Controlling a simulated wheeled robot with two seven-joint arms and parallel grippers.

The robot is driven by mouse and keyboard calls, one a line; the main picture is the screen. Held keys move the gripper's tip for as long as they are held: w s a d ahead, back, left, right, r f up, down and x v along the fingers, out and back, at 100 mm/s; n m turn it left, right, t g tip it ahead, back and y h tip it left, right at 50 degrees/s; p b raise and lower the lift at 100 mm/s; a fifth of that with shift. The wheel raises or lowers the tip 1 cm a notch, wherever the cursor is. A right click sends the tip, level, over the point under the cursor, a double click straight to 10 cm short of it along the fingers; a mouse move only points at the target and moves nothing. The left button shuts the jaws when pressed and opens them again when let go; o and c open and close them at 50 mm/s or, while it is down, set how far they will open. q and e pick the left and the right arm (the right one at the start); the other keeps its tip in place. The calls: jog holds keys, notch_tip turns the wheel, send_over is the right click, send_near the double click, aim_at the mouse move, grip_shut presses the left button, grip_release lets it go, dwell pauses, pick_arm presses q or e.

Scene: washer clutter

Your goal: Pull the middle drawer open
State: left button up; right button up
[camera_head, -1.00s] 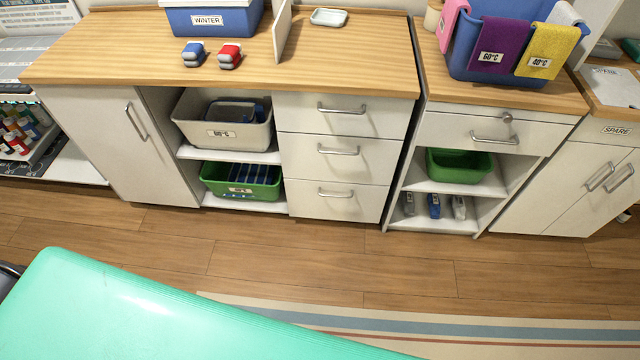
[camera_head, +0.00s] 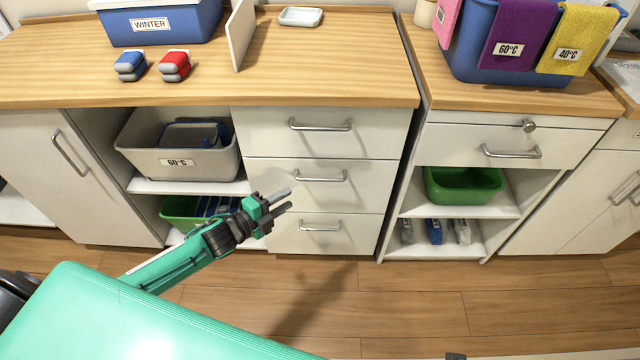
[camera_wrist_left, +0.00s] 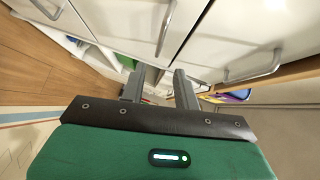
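The middle drawer (camera_head: 270,185) is the second of three white drawers under the wooden worktop, and it sits shut, flush with the others. Its bar handle (camera_head: 320,177) is a horizontal metal bar; it also shows in the left wrist view (camera_wrist_left: 165,28). My left gripper (camera_head: 284,200) is in front of the drawers, its fingertips left of and a little below the middle handle in the head view. Its two fingers are apart and empty, as the left wrist view (camera_wrist_left: 160,86) also shows. It does not hold the handle. My right gripper is not in view.
The top handle (camera_head: 320,125) and bottom handle (camera_head: 320,226) lie above and below. Left of the drawers, an open shelf holds a grey bin (camera_head: 180,160) and a green bin (camera_head: 182,210). A separate cabinet (camera_head: 470,145) stands right. The floor in front is clear.

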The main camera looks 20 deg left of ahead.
aim_at(320, 180)
pick_arm(q)
jog(key=x, duration=1.3)
jog(key=shift+w+d+b, duration=0.1)
jog(key=shift+w+b, duration=0.15)
jog(key=shift+b, duration=0.1)
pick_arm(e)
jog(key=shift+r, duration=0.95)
pick_arm(q)
grip_shut()
